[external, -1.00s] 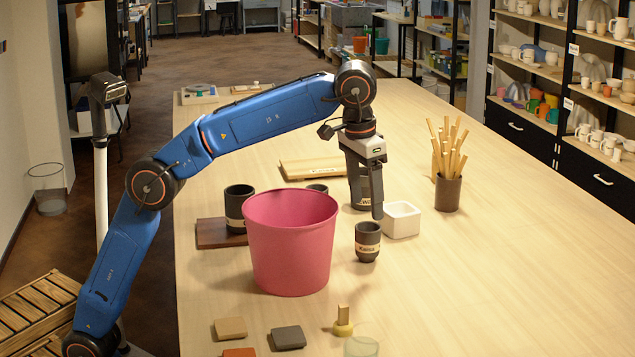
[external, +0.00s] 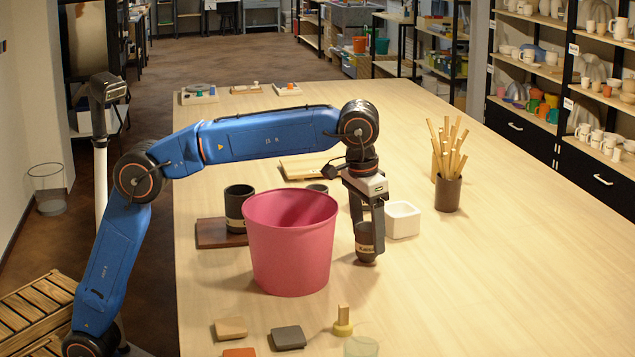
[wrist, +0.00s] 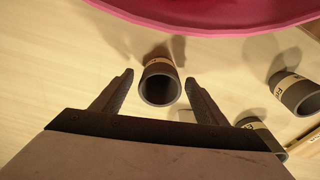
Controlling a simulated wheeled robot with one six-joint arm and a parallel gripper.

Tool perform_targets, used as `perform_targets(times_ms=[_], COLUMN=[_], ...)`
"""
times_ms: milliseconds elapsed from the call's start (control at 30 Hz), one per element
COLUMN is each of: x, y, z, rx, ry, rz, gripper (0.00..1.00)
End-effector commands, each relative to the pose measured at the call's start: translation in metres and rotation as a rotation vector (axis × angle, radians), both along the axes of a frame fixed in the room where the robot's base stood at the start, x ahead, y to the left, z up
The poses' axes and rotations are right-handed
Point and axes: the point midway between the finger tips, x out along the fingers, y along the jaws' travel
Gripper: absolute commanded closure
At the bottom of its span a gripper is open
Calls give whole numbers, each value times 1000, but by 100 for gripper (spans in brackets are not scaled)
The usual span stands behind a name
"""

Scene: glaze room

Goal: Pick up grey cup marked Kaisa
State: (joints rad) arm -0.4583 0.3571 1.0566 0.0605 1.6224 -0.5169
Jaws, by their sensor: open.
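A dark grey cup (external: 366,249) with a pale label band stands upright on the table, right of the pink bucket. The label is too small to read for certain. My gripper (external: 367,230) is lowered over this cup, fingers pointing down. In the wrist view the cup (wrist: 160,87) shows its open mouth between the two spread fingertips, with gaps on both sides. My gripper is open and holds nothing. Two more dark labelled cups, one at the right (wrist: 297,92) and one lower right (wrist: 264,136), show in the wrist view.
The pink bucket (external: 290,245) stands close to the left. A white square bowl (external: 403,220) is just right of my gripper. A dark cup (external: 238,207) stands on a brown board behind the bucket. A pot of sticks (external: 448,194) is farther right. The right table side is clear.

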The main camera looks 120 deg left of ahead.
Motion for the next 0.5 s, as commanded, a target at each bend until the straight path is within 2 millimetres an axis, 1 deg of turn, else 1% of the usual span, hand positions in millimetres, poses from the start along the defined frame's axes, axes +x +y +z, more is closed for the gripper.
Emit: perform_targets(times_ms=[167, 267, 300, 367, 400, 500], x=[0, 0, 0, 0, 0, 0], y=[0, 0, 0, 0, 0, 0], z=[0, 0, 0, 0, 0, 0], rx=[0, 0, 0, 0, 0, 0], ry=[0, 0, 0, 0, 0, 0], rz=[0, 0, 0, 0, 0, 0], gripper=[33, 55, 64, 79, 80, 80])
